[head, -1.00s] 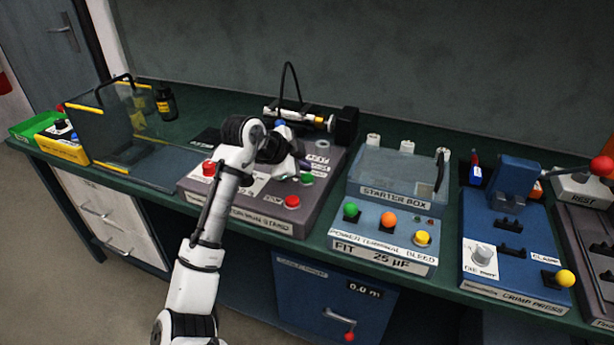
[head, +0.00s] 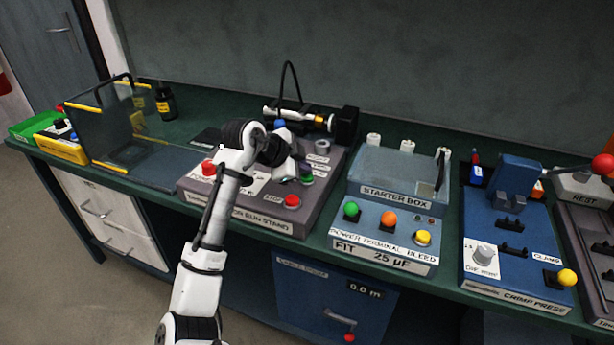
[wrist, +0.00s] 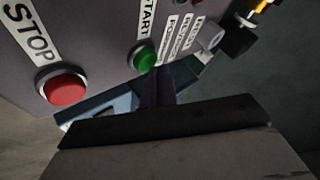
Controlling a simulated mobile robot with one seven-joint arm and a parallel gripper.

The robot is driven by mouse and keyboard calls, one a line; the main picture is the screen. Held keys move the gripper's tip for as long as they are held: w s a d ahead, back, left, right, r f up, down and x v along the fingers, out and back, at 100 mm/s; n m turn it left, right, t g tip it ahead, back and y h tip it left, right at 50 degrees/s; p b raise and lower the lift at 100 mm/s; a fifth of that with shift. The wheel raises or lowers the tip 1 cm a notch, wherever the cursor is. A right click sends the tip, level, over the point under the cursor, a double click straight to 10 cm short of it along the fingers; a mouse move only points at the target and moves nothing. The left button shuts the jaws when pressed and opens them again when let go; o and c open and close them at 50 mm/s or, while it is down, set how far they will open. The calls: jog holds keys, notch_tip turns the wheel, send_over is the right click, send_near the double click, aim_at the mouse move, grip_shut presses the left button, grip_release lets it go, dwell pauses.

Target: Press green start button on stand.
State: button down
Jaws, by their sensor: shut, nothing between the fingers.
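The run stand (head: 262,213) is a grey-purple panel on the bench, left of centre in the head view. Its green START button (wrist: 143,57) shows in the wrist view just above and left of my fingertips. In the head view, the green button (head: 306,180) is a small spot close beside my gripper (head: 302,171), partly covered. My gripper (wrist: 160,78) is shut and empty, its dark fingertips pointing at the panel right by the green button. I cannot tell whether they touch it.
A red STOP button (wrist: 65,87) sits left of the green one; it also shows in the head view (head: 292,201). Another red button (head: 209,168) is at the stand's left. The starter box (head: 385,225) stands to the right, with its own green button (head: 351,209).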

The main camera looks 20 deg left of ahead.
aim_at(303, 178)
jog(key=shift+f+b, duration=0.45)
jog(key=shift+f, duration=0.2)
dwell(0.5)
dwell(0.4)
jog(key=shift+r+p, duration=0.7)
jog(key=shift+r, duration=0.35)
jog(key=shift+r+p, duration=1.75)
jog(key=shift+r, duration=0.85)
jog(key=shift+f, duration=0.1)
